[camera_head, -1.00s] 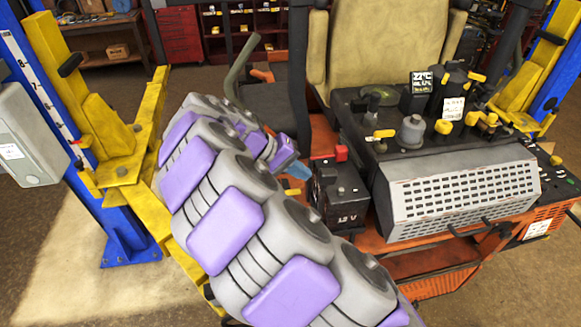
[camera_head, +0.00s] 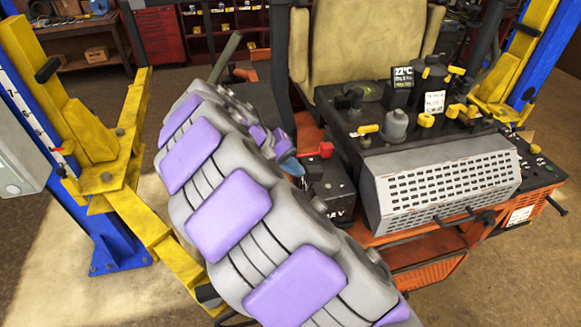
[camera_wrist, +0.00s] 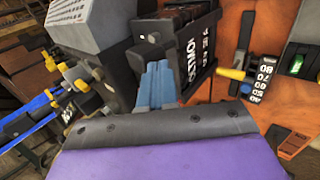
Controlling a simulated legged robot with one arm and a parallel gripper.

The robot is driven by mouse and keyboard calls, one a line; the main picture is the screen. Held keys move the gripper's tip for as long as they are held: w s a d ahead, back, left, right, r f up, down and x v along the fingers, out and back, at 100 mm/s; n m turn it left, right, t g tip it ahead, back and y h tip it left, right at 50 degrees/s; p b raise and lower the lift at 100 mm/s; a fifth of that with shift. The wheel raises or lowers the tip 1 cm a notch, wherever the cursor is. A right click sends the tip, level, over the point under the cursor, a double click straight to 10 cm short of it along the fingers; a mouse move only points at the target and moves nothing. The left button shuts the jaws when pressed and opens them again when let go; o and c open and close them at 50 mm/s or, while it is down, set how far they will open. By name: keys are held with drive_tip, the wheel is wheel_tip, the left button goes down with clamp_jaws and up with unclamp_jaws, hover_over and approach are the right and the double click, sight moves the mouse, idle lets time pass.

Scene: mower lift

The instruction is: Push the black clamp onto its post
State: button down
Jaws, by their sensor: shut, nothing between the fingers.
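The black battery (camera_head: 330,186) sits on the orange mower deck, left of the grey vented cover. A red clamp (camera_head: 319,150) shows at its top. My gripper (camera_head: 291,167) has blue fingers and is at the battery's left side, partly hidden by my arm. In the wrist view my gripper (camera_wrist: 157,84) is shut and empty, with its tips against or just in front of a dark piece that looks like the black clamp (camera_wrist: 150,42), beside the battery (camera_wrist: 188,48). The post is hidden, and I cannot tell how far the clamp sits on it.
The grey vented cover (camera_head: 447,185) and the black control panel (camera_head: 440,140) stand close right of the battery. The seat (camera_head: 365,45) is behind. A yellow lift arm (camera_head: 150,230) and blue post (camera_head: 110,245) stand at left. Open floor shows at the lower right.

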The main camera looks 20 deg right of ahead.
sight(310, 168)
drive_tip(key=shift+d+r+y, duration=0.2)
drive_tip(key=shift+d+y, duration=0.4)
drive_tip(key=shift+d, duration=0.35)
drive_tip(key=y, duration=0.1)
drive_tip(key=d+y+p, duration=0.1)
drive_tip(key=y, duration=0.1)
drive_tip(key=shift+d+r, duration=0.25)
drive_tip(key=shift+d, duration=0.05)
drive_tip(key=d+y, duration=0.2)
drive_tip(key=y, duration=0.1)
drive_tip(key=d+f+y, duration=0.1)
drive_tip(key=d+y, duration=0.2)
drive_tip(key=shift+d+f+p, duration=0.15)
drive_tip(key=shift+d+p, duration=0.2)
drive_tip(key=shift+p, duration=0.05)
drive_tip(key=d+f+y, duration=0.1)
drive_tip(key=y, duration=0.1)
drive_tip(key=d+f+y+b, duration=0.1)
drive_tip(key=y, duration=0.1)
drive_tip(key=shift+d+f+b, duration=0.2)
drive_tip(key=shift+d+b, duration=0.1)
drive_tip(key=shift+d, duration=0.05)
drive_tip(key=shift+f, duration=0.2)
